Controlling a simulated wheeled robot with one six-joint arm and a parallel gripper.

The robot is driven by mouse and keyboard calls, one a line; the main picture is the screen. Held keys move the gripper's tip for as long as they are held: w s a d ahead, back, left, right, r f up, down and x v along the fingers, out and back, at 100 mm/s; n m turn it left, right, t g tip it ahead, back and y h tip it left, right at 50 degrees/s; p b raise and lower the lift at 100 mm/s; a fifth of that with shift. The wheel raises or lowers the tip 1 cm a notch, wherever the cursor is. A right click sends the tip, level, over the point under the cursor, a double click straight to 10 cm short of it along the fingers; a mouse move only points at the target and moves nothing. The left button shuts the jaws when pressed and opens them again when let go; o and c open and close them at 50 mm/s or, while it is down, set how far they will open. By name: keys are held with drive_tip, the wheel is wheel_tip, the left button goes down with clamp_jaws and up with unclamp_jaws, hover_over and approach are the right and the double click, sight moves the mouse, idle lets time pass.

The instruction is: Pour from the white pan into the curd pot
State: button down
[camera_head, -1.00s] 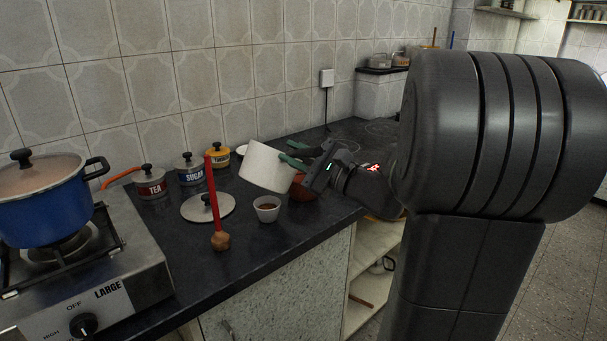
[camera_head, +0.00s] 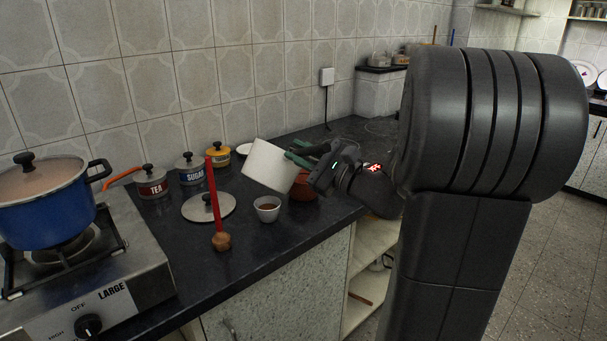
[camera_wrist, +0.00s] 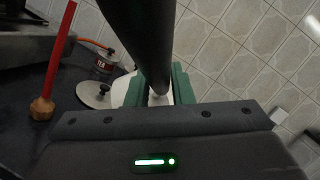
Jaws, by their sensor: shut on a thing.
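My gripper (camera_head: 300,152) has green fingers shut on the white pan (camera_head: 268,165). The pan is tilted in the air above the counter. The pan's contents and any stream are not visible.
A small white cup of brown liquid (camera_head: 267,208) stands below the pan. A steel lid (camera_head: 222,210), a red-handled wooden tool (camera_head: 221,240), and tea (camera_head: 151,187), sugar (camera_head: 190,172) and yellow (camera_head: 217,157) canisters stand left. A blue pot (camera_head: 45,210) sits on the stove.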

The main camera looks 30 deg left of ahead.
drive_tip(key=shift+w+d+r+m+p, duration=0.1)
drive_tip(key=shift+w+d+m+p, duration=0.1)
drive_tip(key=shift+w+m+p, duration=0.4)
drive_tip(key=shift+w+d+r+m+t+p, duration=0.25)
drive_tip(key=shift+w+r+m+t+p, duration=0.5)
drive_tip(key=shift+m+p, duration=0.55)
idle(1.0)
drive_tip(key=shift+w+d+f+m+t+p, duration=0.15)
drive_tip(key=shift+w+f+m+p, duration=0.05)
drive_tip(key=shift+w+m+p, duration=0.3)
drive_tip(key=shift+w+d+f+m+t+p, duration=0.1)
drive_tip(key=shift+w+d+f+m+p, duration=0.05)
drive_tip(key=shift+w+m+p, duration=0.3)
idle(1.2)
drive_tip(key=shift+w+d+r+m+t+p, duration=0.15)
drive_tip(key=shift+w+m+p, duration=0.25)
drive_tip(key=shift+m+p, duration=0.1)
drive_tip(key=shift+w+d+r+m+t+p, duration=0.1)
drive_tip(key=shift+w+r+m+t+p, duration=0.05)
drive_tip(key=shift+w+m+p, duration=0.3)
idle(0.9)
